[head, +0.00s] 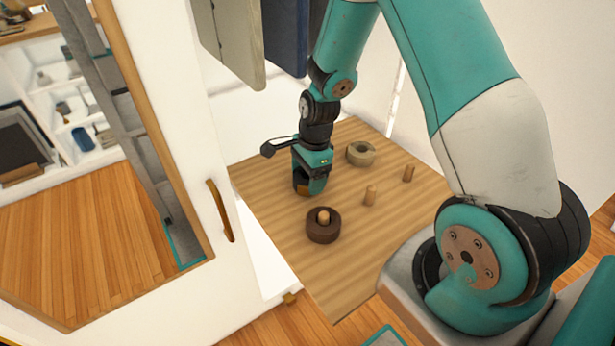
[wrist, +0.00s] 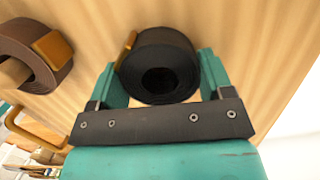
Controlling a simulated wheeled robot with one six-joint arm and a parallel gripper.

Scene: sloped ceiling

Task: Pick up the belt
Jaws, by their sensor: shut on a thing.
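My gripper (head: 310,188) points down over the left part of a wooden board (head: 270,205). In the wrist view its two teal fingers (wrist: 163,75) are closed on either side of a rolled black belt (wrist: 170,42) with a gold buckle. The roll's centre is dark, and no peg shows in it. In the head view the gripper mostly hides this roll, and I cannot tell whether it touches the board. A brown rolled belt (head: 323,232) sits around a peg in front of the gripper; it also shows at the left of the wrist view (wrist: 52,55). A beige rolled belt (head: 361,148) lies behind.
Two bare wooden pegs, one near the middle (head: 370,195) and one further right (head: 408,173), stand up from the board. A white-framed mirror or door with a handle (head: 219,208) stands close at the left. Grey and navy hanging items (head: 235,40) are behind the arm.

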